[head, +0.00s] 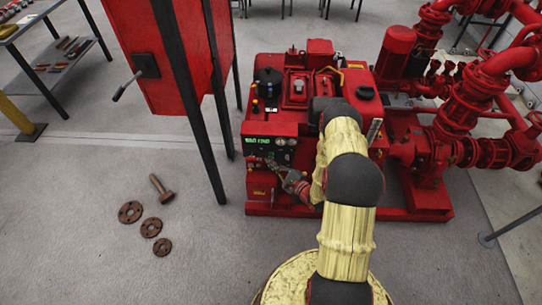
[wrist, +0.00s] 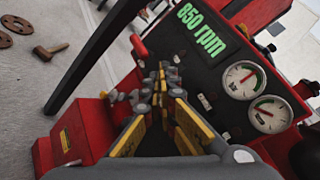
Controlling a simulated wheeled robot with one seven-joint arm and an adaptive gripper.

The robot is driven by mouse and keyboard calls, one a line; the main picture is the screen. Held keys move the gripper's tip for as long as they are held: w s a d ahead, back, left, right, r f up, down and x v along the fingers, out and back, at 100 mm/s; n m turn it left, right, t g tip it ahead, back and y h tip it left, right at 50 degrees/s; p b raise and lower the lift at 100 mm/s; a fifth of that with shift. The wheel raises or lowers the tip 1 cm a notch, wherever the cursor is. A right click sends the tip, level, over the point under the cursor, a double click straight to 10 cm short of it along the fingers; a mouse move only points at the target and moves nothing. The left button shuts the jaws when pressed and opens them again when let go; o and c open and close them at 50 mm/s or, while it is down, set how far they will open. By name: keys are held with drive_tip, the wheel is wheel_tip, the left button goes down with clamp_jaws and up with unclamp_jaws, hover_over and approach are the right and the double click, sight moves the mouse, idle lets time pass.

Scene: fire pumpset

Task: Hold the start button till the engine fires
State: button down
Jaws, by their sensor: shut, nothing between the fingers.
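The red pumpset's dark control panel (head: 268,150) faces me; it also shows in the wrist view (wrist: 196,55). Its green display (wrist: 202,30) reads 850 rpm. Two round white gauges, an upper one (wrist: 243,79) and a lower one (wrist: 268,113), sit beside it. My gripper (wrist: 161,76) is shut and empty, its fingertips together at the panel's face below the display. In the head view my gripper (head: 270,163) reaches the panel from the right. I cannot pick out the start button; the fingers cover part of the panel, and contact is not clear.
A red cabinet (head: 150,50) on dark legs stands to the left of the pumpset. Rusty flanges (head: 130,212) and a hammer-like tool (head: 161,189) lie on the floor. Red pipework (head: 470,115) fills the right. A shelf of tools (head: 60,60) stands at the far left.

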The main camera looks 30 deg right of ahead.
drive_tip(key=s+a, duration=0.2)
drive_tip(key=s+p, duration=0.1)
drive_tip(key=s, duration=0.1)
drive_tip(key=shift+s+a, duration=0.1)
drive_tip(key=shift+a, duration=0.3)
idle(0.5)
